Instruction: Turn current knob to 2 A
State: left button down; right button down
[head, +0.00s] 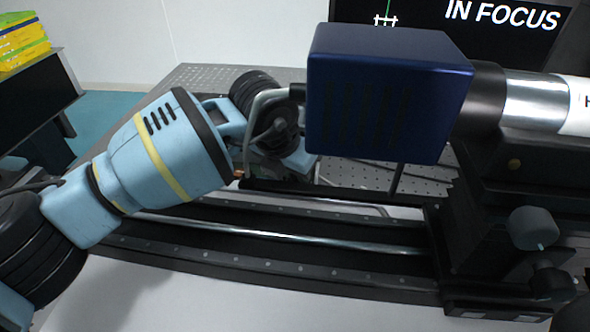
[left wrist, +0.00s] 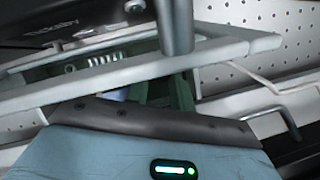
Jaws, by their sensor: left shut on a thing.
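My left gripper shows in the head view (head: 299,160) as a light-blue piece past my wrist, partly hidden by a dark blue box. In the left wrist view its dark green fingers (left wrist: 166,92) reach beneath a grey metal frame (left wrist: 130,75). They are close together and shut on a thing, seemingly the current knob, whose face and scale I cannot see. The knob's setting cannot be read in either view. My right gripper is not in view.
The dark blue box (head: 385,95) on a long tube assembly (head: 535,103) stands close at the right. A black rail bench (head: 300,240) runs across the front. A perforated optical table (head: 210,77) lies behind.

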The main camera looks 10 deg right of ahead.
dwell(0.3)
pick_arm(q)
jog(key=c, duration=1.5)
grip_release()
jog(key=shift+r, duration=0.1)
jog(key=shift+v, duration=3.8)
jog(key=shift+a, duration=0.1)
